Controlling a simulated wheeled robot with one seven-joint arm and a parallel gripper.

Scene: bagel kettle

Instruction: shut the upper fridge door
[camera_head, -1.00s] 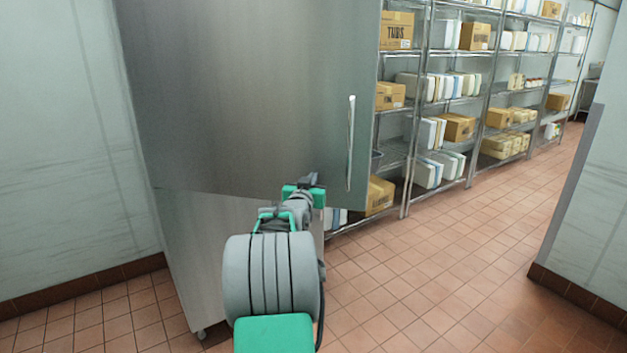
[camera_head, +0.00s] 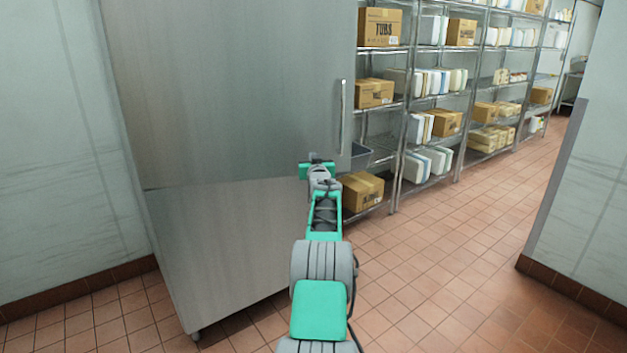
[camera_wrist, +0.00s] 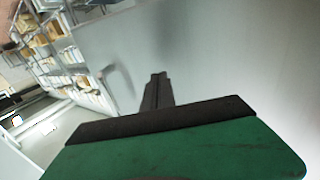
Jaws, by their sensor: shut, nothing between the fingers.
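The upper fridge door (camera_head: 230,90) is a large grey metal panel with a vertical bar handle (camera_head: 342,115) near its right edge. Its bottom edge now runs nearly in line with the lower fridge front (camera_head: 215,240); I cannot tell whether a small gap is left. My gripper (camera_head: 317,158) is at the door's lower right, left of and below the handle. In the wrist view the fingers (camera_wrist: 156,90) are together and empty, pointing at the grey door surface (camera_wrist: 220,50). Whether they touch it is unclear. My arm hides part of the lower front's right side.
Metal wire shelves (camera_head: 400,110) with cardboard boxes (camera_head: 380,27) and white containers stand right of the fridge. A wall (camera_head: 590,180) with a brown base strip bounds the right, and another wall (camera_head: 60,150) the left. The tiled floor (camera_head: 450,270) between is clear.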

